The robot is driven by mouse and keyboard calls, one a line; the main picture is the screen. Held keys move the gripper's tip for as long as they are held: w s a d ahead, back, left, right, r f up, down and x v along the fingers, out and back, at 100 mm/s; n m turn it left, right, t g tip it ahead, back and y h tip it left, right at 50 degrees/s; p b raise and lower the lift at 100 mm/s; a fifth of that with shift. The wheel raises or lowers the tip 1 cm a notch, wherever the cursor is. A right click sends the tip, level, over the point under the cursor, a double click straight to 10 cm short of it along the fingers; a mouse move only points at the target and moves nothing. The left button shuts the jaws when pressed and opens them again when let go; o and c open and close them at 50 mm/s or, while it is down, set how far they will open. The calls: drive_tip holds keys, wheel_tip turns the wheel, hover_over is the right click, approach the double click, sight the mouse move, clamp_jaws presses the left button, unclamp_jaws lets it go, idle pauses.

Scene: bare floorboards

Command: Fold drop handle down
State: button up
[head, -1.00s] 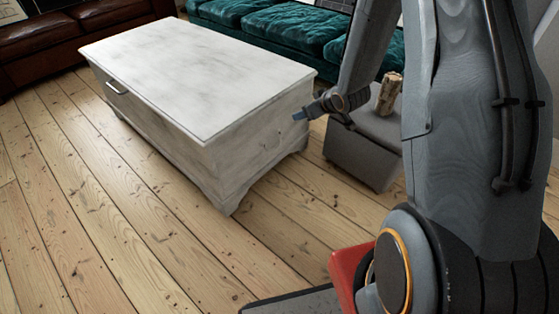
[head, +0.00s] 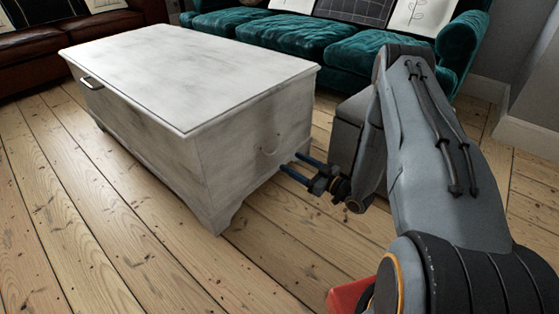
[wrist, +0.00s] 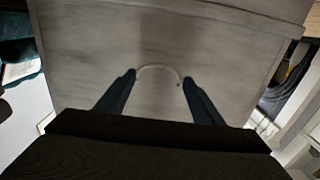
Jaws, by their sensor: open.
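A whitewashed wooden chest (head: 190,60) stands on the floorboards, with its lid shut. Its end panel faces my gripper (head: 292,164). On that panel is a thin, pale drop handle (head: 268,150), faint in the head view. In the wrist view the handle (wrist: 158,69) shows as an arch with its curve toward the lid edge at the top. My gripper is open and empty, with its two dark blue fingers (wrist: 158,79) apart, one on either side of the handle in the wrist view. I cannot tell whether a finger touches the handle or panel.
A teal sofa (head: 290,35) stands behind the chest and a brown leather sofa (head: 40,60) at the back left. The floor (head: 60,200) in front is clear.

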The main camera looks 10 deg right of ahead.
drive_tip(key=b+x, duration=0.3)
drive_tip(key=x, duration=0.4)
drive_tip(key=shift+w+a, duration=0.1)
drive_tip(key=c, duration=0.7)
